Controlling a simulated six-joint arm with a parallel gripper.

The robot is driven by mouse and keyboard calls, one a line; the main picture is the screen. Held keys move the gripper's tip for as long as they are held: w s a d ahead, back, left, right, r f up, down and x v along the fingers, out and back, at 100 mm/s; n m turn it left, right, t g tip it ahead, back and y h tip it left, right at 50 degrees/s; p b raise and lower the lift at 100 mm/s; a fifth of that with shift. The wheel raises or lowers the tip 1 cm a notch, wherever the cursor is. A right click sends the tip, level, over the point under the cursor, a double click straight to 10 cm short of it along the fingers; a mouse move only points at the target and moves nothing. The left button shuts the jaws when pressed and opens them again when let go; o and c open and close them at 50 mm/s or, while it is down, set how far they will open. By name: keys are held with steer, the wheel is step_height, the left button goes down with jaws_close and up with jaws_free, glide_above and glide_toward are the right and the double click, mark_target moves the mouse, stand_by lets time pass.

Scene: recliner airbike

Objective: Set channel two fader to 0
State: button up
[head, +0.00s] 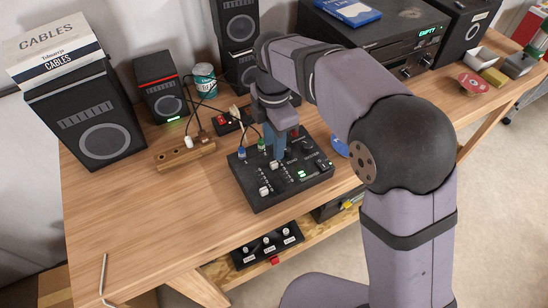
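The black mixer (260,205) lies on the wooden table, with cables plugged in along its back left. A white fader cap (264,191) shows near its front left, and another white fader cap (274,165) sits farther back, just below my gripper. The channel labels are too small to read, so I cannot tell which fader is channel two. My gripper (274,154) points down over the back middle of the mixer, with its blue fingers close together. I cannot tell whether they touch the mixer or hold anything. They hide part of the panel.
Speakers (104,138) stand behind and left, with a small red-trimmed speaker (160,92) and a can (204,80). A wooden strip with plugs (185,156) lies left of the mixer. A black receiver (385,38) stands behind my arm.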

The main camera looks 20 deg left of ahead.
mark_target(274, 163)
steer(key=shift+f+p, duration=1)
steer(key=shift+f, duration=2.55)
steer(key=shift+c, duration=0.3)
